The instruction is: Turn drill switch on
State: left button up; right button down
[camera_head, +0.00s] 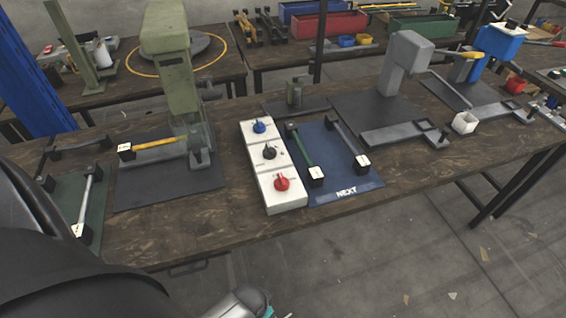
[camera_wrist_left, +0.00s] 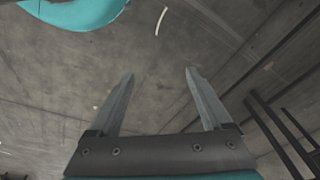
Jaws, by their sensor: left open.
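A white switch box (camera_head: 257,160) lies on the wooden workbench, near the middle of the head view. It carries three rotary knobs in a row: a blue knob (camera_head: 259,127) at the far end, a black knob (camera_head: 269,152) in the middle and a red knob (camera_head: 281,183) at the near end. Their labels are too small to read, so I cannot tell which is the drill's. My left gripper (camera_wrist_left: 160,74) is open and empty in the left wrist view, with only floor between and beyond its fingers. My right gripper is not in view.
A green press (camera_head: 170,40) stands left of the switch box. A blue mat (camera_head: 345,190) marked NEXT, holding handled parts, lies right of it. A grey press (camera_head: 405,60) stands farther right. The bench's front edge has bare wood before the box.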

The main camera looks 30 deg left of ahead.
pick_arm(q)
jog(key=w+a+r+p, duration=0.1)
jog(key=w+r+p, duration=0.4)
jog(key=r, duration=0.9)
jog(key=n+y+p, duration=0.2)
jog(key=n, duration=0.4)
send_near(282, 178)
jog(key=shift+g, duration=0.3)
jog(key=s+f, duration=0.3)
jog(key=f, duration=0.1)
jog(key=s+a+f, duration=0.1)
jog(key=s+f, duration=0.1)
jog(key=shift+s, duration=0.35)
jog(key=w+r+n+g+h+p, duration=0.15)
jog(key=w+r+n, duration=0.45)
jog(key=r, duration=0.6)
jog(key=shift+m+h, duration=0.3)
jog(key=shift+h, duration=0.05)
jog(key=f+b, duration=0.1)
jog(key=f, duration=0.4)
jog(key=f+b, duration=0.1)
jog(key=f, duration=0.4)
jog(key=w+a+f+b, duration=0.1)
jog(key=f, duration=0.4)
jog(key=shift+w, duration=0.1)
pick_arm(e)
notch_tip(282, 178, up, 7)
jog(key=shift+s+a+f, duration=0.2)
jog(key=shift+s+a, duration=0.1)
